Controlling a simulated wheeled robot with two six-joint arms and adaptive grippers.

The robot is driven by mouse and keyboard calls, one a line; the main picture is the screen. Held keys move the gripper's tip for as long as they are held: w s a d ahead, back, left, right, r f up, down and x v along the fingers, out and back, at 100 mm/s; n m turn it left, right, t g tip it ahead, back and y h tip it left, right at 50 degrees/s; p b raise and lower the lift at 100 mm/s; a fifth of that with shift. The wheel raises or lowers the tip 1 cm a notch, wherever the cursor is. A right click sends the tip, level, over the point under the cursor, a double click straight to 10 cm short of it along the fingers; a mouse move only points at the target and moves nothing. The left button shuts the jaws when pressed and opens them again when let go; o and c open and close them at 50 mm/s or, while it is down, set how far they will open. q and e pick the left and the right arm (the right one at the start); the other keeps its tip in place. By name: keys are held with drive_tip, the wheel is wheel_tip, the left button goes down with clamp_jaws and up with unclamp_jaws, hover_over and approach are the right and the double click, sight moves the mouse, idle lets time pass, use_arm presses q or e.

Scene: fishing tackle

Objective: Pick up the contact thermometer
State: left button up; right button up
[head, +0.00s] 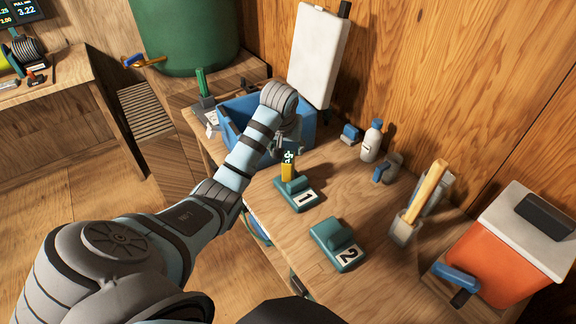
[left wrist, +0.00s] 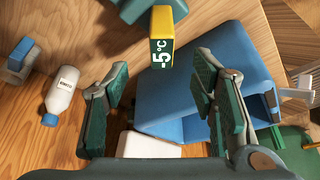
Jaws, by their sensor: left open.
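The contact thermometer (head: 287,171) is a small yellow body with a dark display, upright at the teal stand marked 1 (head: 296,194) on the wooden bench. In the left wrist view the thermometer (left wrist: 161,40) reads -5°C and lies ahead of the fingers, near the top middle. My left gripper (head: 283,143) is just behind and above it in the head view, partly hidden by my own wrist. In the left wrist view my left gripper (left wrist: 162,92) is open with nothing between its fingers, and the thermometer is beyond their tips. My right gripper is not in view.
A blue bin (head: 308,130) stands close by my left gripper. A teal stand marked 2 (head: 338,245) sits nearer the front edge. A white bottle (head: 371,142), a holder with a wooden handle (head: 428,190) and an orange cooler (head: 500,245) stand to the right.

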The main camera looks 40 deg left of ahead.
sight(289, 164)
use_arm(q)
drive_tip(key=b+x, duration=0.2)
drive_tip(key=x, duration=0.5)
drive_tip(key=b+x, duration=0.2)
drive_tip(key=x, duration=0.5)
drive_tip(key=shift+w+a+b, duration=0.2)
drive_tip(key=shift+a+b, duration=0.05)
drive_tip(key=shift+b, duration=0.15)
drive_tip(key=shift+w+r, duration=0.1)
clamp_jaws()
